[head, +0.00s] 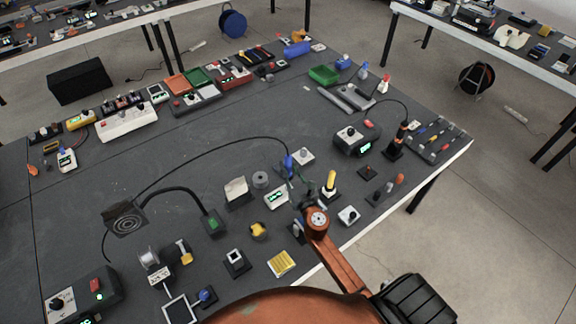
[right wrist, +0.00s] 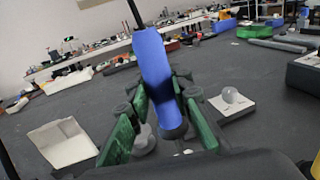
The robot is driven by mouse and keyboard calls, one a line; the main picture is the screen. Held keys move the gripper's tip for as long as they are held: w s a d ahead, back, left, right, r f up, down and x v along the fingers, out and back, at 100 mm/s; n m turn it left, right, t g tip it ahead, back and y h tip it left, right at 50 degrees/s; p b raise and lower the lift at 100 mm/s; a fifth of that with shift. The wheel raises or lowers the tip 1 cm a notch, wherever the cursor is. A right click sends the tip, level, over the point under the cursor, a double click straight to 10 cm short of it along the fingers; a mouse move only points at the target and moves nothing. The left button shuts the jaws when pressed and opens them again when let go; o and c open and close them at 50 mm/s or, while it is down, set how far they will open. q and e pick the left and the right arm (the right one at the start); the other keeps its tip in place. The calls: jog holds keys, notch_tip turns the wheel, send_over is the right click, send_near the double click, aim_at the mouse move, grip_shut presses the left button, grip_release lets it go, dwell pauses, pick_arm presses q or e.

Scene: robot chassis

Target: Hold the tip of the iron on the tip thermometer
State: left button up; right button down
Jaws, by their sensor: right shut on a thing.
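My right gripper (head: 294,180) reaches in from the lower right of the head view and is shut on the blue handle of the iron (head: 288,163). In the right wrist view the blue handle (right wrist: 155,65) stands steeply between the green fingers (right wrist: 158,125), its cable leaving at the top. The iron's tip is hidden in both views. A small white device with a green lit display, seemingly the tip thermometer (head: 276,198), lies just left of the gripper. I cannot tell whether the tip touches it. My left gripper is not in view.
A white-sided holder (head: 237,191) and a grey spool (head: 260,179) stand to the left. A yellow-topped stand (head: 330,183) is close on the right. A white pad with a knob (head: 303,156) is just behind. The table's middle left is clear, crossed by the iron's black cable.

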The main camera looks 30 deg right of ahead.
aim_at(288, 156)
jog(key=shift+f+b, duration=0.35)
dwell(0.8)
dwell(1.9)
notch_tip(288, 156, up, 8)
jog(key=p, duration=0.7)
jog(key=shift+f+p, duration=0.15)
jog(key=shift+p, duration=0.2)
jog(key=shift+f, duration=0.1)
